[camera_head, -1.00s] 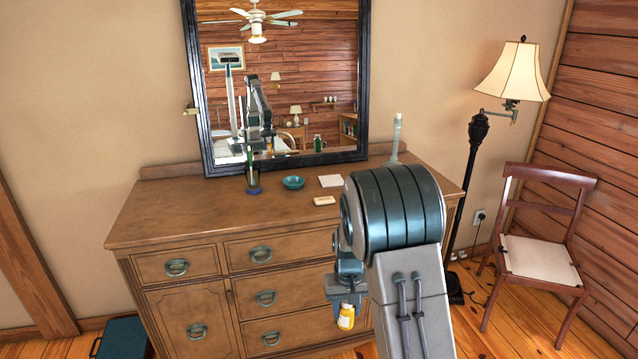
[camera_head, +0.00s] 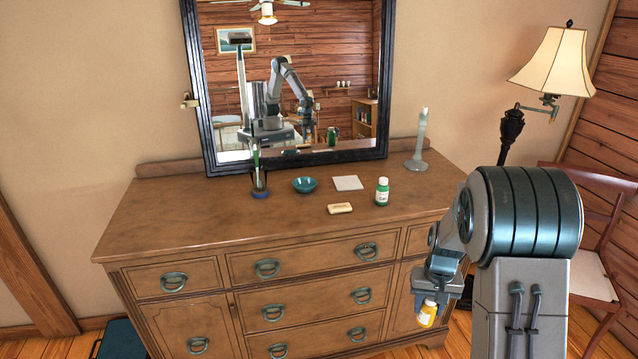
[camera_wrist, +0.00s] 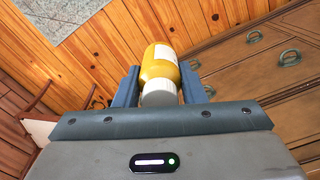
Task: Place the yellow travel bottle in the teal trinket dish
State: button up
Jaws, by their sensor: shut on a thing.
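The yellow travel bottle (camera_head: 427,313) has a white cap and a pale label. My gripper (camera_head: 432,297) is shut on it and holds it in front of the dresser, below the level of its top. In the wrist view the bottle (camera_wrist: 160,68) sits between the two blue fingers (camera_wrist: 158,85), its cap toward the palm. The teal trinket dish (camera_head: 305,185) stands on the dresser top toward the back, apart from the gripper. It looks empty.
On the dresser (camera_head: 180,225), a cup with a toothbrush (camera_head: 259,182) is left of the dish. A white tile (camera_head: 347,183), soap bar (camera_head: 340,208), green bottle (camera_head: 382,191) and glass stand (camera_head: 418,150) are to its right. A mirror (camera_head: 290,80) stands behind. A lamp (camera_head: 553,65) is right.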

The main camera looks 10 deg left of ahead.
aim_at(305, 185)
jog(key=u, duration=0.35)
jog(key=i, duration=0.35)
jog(key=u, duration=0.45)
